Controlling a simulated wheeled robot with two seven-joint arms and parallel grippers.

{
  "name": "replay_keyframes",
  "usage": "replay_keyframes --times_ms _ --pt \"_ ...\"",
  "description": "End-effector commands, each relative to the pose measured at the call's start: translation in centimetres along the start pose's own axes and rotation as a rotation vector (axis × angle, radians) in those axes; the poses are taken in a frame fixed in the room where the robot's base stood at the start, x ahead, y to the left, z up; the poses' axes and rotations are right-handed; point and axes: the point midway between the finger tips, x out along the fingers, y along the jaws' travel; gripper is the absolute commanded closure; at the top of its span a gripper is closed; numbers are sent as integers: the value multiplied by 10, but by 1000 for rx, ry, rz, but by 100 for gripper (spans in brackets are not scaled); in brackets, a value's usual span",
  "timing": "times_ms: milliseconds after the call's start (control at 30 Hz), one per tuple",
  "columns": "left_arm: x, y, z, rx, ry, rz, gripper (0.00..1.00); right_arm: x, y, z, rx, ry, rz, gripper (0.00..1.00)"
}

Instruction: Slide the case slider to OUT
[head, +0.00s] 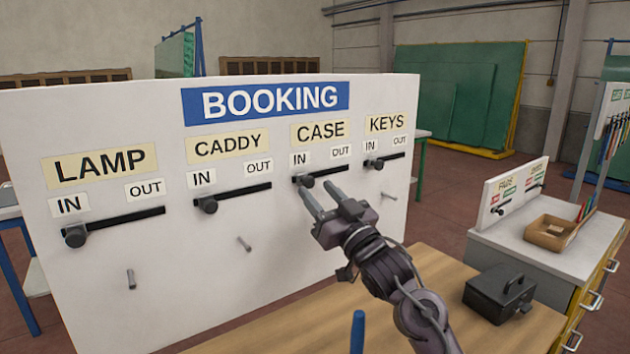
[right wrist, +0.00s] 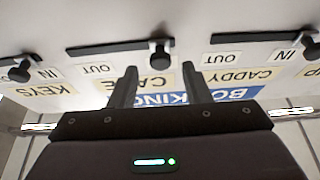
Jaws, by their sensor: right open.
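The case slider is a dark knob (head: 306,181) in a black horizontal slot under the CASE label on the white BOOKING board (head: 290,260). The knob sits at the left end of its slot, below IN; OUT is at the right end. My right gripper (head: 321,191) is open just in front of and slightly below the case knob. In the upside-down right wrist view, the case knob (right wrist: 160,55) lies between the lines of the two fingers (right wrist: 157,76), beyond the tips. Contact cannot be told. My left gripper is out of view.
The caddy knob (head: 207,205), lamp knob (head: 75,236) and keys knob (head: 371,163) sit at their IN ends. Pegs (head: 244,243) stick out below. A wooden table (head: 440,268) with a black box (head: 498,293) stands at right.

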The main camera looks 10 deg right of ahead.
Motion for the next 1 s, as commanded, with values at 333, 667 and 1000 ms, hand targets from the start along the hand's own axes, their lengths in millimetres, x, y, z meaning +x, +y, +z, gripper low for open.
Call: replay_keyframes --times_ms 333,667,1000 --pt "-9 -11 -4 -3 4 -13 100 19 0 0 0 0 -1 56" --pt "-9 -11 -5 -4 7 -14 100 19 0 1 0 0 0 81" --pt "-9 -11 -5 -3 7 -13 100 19 0 1 0 -1 0 100"
